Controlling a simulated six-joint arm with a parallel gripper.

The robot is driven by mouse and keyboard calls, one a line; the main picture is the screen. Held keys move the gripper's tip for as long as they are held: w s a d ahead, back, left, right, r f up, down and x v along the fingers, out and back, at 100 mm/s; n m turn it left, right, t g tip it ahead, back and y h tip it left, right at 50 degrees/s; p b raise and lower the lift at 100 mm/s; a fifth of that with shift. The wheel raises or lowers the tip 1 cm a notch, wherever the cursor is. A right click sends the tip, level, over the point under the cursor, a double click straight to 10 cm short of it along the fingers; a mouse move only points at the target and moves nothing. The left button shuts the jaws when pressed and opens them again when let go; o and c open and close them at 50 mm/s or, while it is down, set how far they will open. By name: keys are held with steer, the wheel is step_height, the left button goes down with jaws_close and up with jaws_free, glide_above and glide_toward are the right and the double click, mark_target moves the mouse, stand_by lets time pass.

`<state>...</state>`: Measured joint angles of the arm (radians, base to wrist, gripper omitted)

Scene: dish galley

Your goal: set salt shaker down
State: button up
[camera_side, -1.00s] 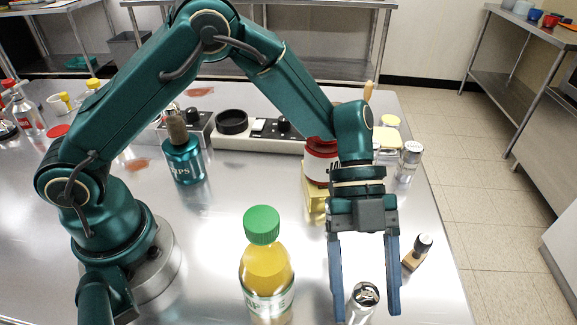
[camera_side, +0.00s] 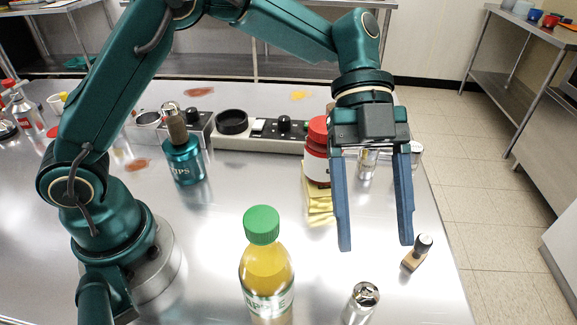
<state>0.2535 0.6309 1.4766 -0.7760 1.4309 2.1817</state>
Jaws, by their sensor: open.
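A clear shaker with a shiny metal cap (camera_side: 361,302), apparently the salt shaker, stands upright on the steel table at the front, partly cut off by the lower picture edge. My gripper (camera_side: 376,246) is open and empty, its two blue fingers pointing down. It hangs above and behind the shaker, clear of it. Any label on the shaker is too small to read.
A green-capped juice bottle (camera_side: 266,272) stands left of the shaker. A dark-handled stamp (camera_side: 416,253) is to the right, near the table edge. A red-lidded jar (camera_side: 317,152) and yellow sponges (camera_side: 318,208) are behind. Another shaker (camera_side: 367,165) shows between the fingers.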

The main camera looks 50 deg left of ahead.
steer(key=s+a+n+t+y, duration=0.4)
steer(key=a+n+t, duration=0.1)
steer(key=a+n, duration=0.5)
steer(key=s+a+r+n+t+y, duration=0.1)
steer(key=s+a+n+t+y, duration=0.2)
steer(key=a+n, duration=0.7)
steer(key=s+n+t, duration=0.1)
steer(key=n+t, duration=0.1)
steer(key=n, duration=0.2)
steer(key=shift+a+n+t+y, duration=0.25)
steer(key=shift+n+t+y, duration=0.15)
